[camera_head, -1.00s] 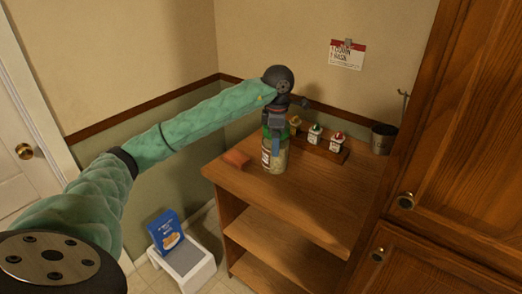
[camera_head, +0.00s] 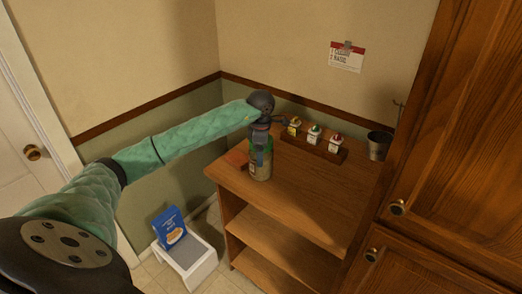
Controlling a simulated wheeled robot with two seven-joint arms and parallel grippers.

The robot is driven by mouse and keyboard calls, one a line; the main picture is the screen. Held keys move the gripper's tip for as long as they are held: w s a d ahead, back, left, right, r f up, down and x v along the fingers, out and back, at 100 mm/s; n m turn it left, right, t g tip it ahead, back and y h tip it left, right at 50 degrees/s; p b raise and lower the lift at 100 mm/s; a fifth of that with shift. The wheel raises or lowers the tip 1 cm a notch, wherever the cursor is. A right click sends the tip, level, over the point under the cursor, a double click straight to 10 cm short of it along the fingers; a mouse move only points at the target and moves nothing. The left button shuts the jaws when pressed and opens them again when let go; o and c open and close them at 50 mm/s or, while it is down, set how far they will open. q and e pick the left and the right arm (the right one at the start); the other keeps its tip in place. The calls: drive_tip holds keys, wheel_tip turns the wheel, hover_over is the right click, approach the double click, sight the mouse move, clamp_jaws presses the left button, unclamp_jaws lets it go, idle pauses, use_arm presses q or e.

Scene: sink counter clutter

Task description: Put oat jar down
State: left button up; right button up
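The oat jar (camera_head: 261,172) is a clear jar with a pale label and green near its top. It is upright at the left part of the wooden shelf unit's top (camera_head: 310,195). My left gripper (camera_head: 260,155) comes down over the jar from above, with a finger against its near side, and appears shut on it. The jar's base looks at or very near the wood; I cannot tell whether it touches. The gripper hides much of the jar's upper part. My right gripper is not in view.
A wooden rack (camera_head: 323,153) with small white jars stands behind, and a metal cup (camera_head: 379,145) is at the back right. The front right of the top is clear. A blue box (camera_head: 170,229) sits on a white stool (camera_head: 192,262).

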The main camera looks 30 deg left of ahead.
use_arm(q)
drive_tip(key=shift+f, duration=0.35)
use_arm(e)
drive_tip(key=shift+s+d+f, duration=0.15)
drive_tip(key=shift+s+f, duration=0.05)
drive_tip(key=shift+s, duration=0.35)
use_arm(q)
drive_tip(key=shift+f, duration=0.1)
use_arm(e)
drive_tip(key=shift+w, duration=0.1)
use_arm(q)
drive_tip(key=o, duration=1.1)
drive_tip(key=shift+o, duration=1)
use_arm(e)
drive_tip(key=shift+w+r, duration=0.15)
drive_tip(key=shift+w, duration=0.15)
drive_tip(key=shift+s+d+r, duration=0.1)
